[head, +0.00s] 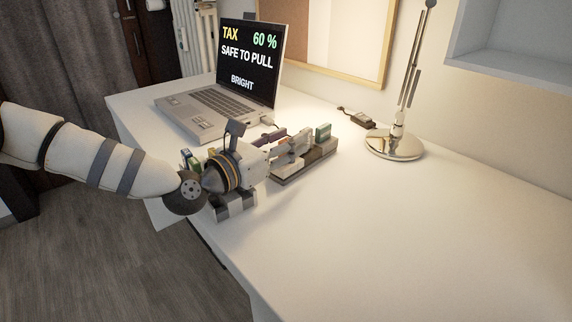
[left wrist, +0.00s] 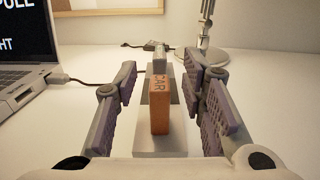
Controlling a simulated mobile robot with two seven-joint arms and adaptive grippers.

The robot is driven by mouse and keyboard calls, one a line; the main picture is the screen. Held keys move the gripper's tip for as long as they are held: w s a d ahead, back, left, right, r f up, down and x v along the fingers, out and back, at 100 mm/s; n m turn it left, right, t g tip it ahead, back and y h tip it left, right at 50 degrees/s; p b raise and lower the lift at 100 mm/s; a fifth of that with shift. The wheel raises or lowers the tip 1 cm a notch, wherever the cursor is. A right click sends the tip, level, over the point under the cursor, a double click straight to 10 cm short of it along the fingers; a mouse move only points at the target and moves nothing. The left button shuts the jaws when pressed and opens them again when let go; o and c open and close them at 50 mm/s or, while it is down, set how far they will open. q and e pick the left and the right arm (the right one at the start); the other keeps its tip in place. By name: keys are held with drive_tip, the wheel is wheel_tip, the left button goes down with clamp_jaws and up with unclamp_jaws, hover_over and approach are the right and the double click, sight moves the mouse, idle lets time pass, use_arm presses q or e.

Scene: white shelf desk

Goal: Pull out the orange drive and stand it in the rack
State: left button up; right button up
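The orange drive (left wrist: 159,108) stands upright between the fingers of my left gripper (left wrist: 163,84) in the left wrist view. Dark letters reading "CAR" are on it. The fingers are spread, with a gap on each side of the drive. A pale grey block lies under and behind it. In the head view my left gripper (head: 292,146) reaches over a long grey holder (head: 306,164), and the orange drive is hidden there. I cannot tell which holder is the rack. My right gripper is not in view.
A laptop (head: 213,106) shows "TAX 60 %", "SAFE TO PULL" and "BRIGHT"; its cable runs toward the holder. A lamp base (head: 394,146) stands behind. The desk's right side (head: 420,230) is clear.

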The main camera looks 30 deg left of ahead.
sight(286, 140)
use_arm(q)
clamp_jaws()
drive_tip(key=shift+r, duration=0.1)
drive_tip(key=shift+r, duration=0.35)
wheel_tip(286, 140, up, 3)
drive_tip(key=shift+p, duration=0.5)
drive_tip(key=s+a+r+p, duration=0.9)
drive_tip(key=s+r+p, duration=0.1)
drive_tip(key=r, duration=0.4)
drive_tip(key=shift+s+p, duration=0.35)
drive_tip(key=shift+p, duration=0.2)
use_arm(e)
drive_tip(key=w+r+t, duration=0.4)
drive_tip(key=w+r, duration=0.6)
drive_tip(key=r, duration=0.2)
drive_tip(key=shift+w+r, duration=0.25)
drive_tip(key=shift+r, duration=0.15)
